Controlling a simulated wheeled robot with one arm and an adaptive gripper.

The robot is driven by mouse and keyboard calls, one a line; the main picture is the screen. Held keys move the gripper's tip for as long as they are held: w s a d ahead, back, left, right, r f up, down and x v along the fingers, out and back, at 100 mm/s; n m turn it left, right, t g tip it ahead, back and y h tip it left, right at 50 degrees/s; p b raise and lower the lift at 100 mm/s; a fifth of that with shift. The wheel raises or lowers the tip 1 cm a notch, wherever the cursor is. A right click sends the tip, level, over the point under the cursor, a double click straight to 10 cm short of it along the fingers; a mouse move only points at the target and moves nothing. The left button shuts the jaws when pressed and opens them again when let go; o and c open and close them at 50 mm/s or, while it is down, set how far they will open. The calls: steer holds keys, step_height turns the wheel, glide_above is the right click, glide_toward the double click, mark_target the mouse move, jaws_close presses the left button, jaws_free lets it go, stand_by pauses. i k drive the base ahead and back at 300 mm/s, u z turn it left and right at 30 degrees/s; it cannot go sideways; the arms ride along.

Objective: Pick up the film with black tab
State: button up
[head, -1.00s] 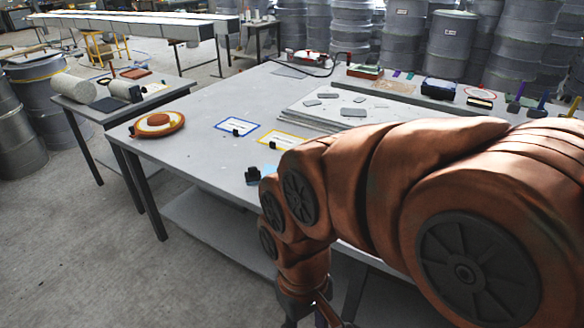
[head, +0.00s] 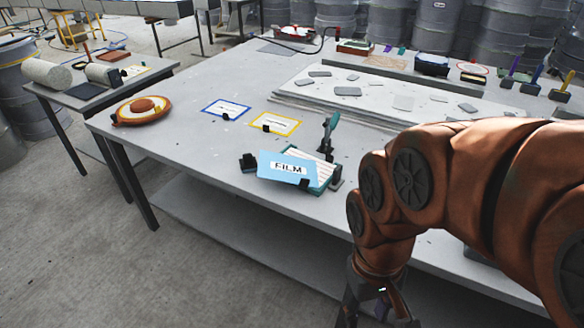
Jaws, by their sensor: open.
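The film (head: 270,167) is a light blue sheet with a white label reading FILM. It lies near the front edge of the grey table (head: 190,163), over a teal-edged item (head: 327,168). A black tab (head: 248,162) shows at its left end, and another dark block is at its lower right. My gripper (head: 378,318) hangs in front of the table at the bottom of the head view, below and to the right of the film and apart from it. It is open, partly cut off by the frame edge, and nothing shows in it.
A teal-handled tool (head: 332,128) stands upright just behind the film. Blue-framed (head: 226,109) and yellow-framed (head: 276,124) cards lie to the left. An orange round dish (head: 142,109) sits at the left corner. A pale slab (head: 380,90) with grey pieces lies behind.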

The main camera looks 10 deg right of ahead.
mark_target(302, 173)
steer(key=u, duration=0.5)
steer(key=i, duration=0.4)
steer(key=u, duration=0.55)
